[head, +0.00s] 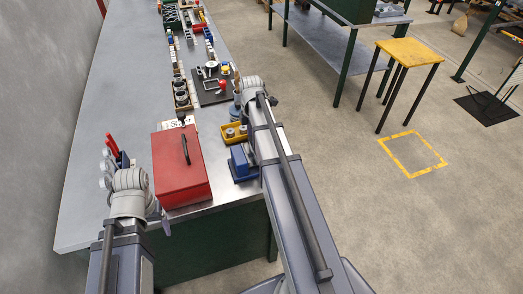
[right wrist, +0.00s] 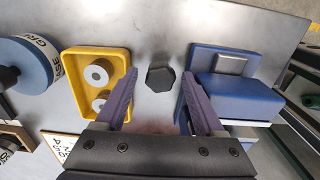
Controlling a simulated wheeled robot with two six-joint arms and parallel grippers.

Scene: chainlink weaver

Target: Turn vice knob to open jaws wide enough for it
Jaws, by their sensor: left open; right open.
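The blue vice (right wrist: 238,97) is at the right of the right wrist view and beside my right arm in the head view (head: 239,160). A dark, many-sided knob (right wrist: 160,78) sits just left of it, apparently the vice knob. My right gripper (right wrist: 158,100) is open, with one finger on either side of the knob's line and the knob a little beyond, not gripped. The finger nearest the vice overlaps its edge in the picture; I cannot tell whether they touch. My left gripper (head: 164,222) is low beside the red toolbox, partly hidden, open and holding nothing visible.
A yellow tray (right wrist: 69,80) with two grey rings lies left of the knob. A blue-rimmed round item (right wrist: 30,62) is further left. The red toolbox (head: 180,175) stands between my arms. The bench's left side (head: 110,90) is clear.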

